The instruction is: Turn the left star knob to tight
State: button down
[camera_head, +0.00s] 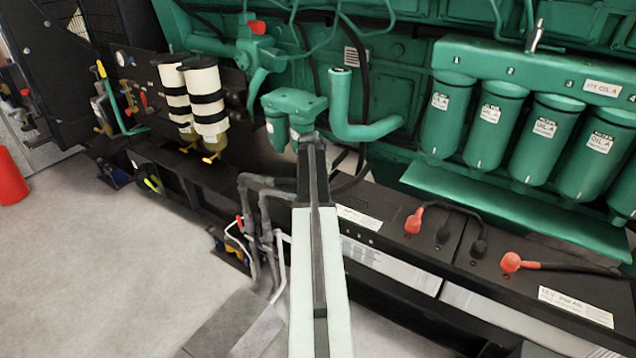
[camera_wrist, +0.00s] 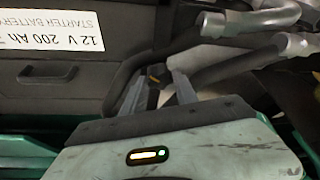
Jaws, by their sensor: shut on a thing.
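A small dark knob with a yellowish mark (camera_wrist: 155,70) shows in the wrist view between the fingertips of my gripper (camera_wrist: 158,82). The fingers are shut on it, one on each side. Its star shape and its turned position are too small and dark to make out. In the head view my arm reaches forward to the low area by the battery boxes, and its front end hides the fingertips and the knob. I cannot see a second star knob.
Grey pipes (camera_head: 262,205) stand just left of my arm; pipes (camera_wrist: 250,20) also pass close in the wrist view. Black battery boxes (camera_head: 480,245) with red-capped cables lie right. Green filters (camera_head: 495,115) hang above. Open floor (camera_head: 110,260) is at left.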

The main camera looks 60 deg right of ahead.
jog(key=m+g, duration=0.1)
jog(key=m, duration=0.1)
jog(key=m+g, duration=0.1)
jog(key=m, duration=0.2)
jog(key=shift+w+m, duration=0.2)
jog(key=shift+m, duration=0.1)
jog(key=m+g, duration=0.1)
jog(key=m, duration=0.1)
jog(key=m+g, duration=0.1)
jog(key=m, duration=0.2)
jog(key=shift+y, duration=0.4)
jog(key=shift+m, duration=0.4)
jog(key=c, duration=0.9)
grip_release()
jog(key=shift+c, duration=0.2)
jog(key=shift+r, duration=0.1)
jog(key=p+v, duration=0.7)
jog(key=shift+w+r, duration=0.2)
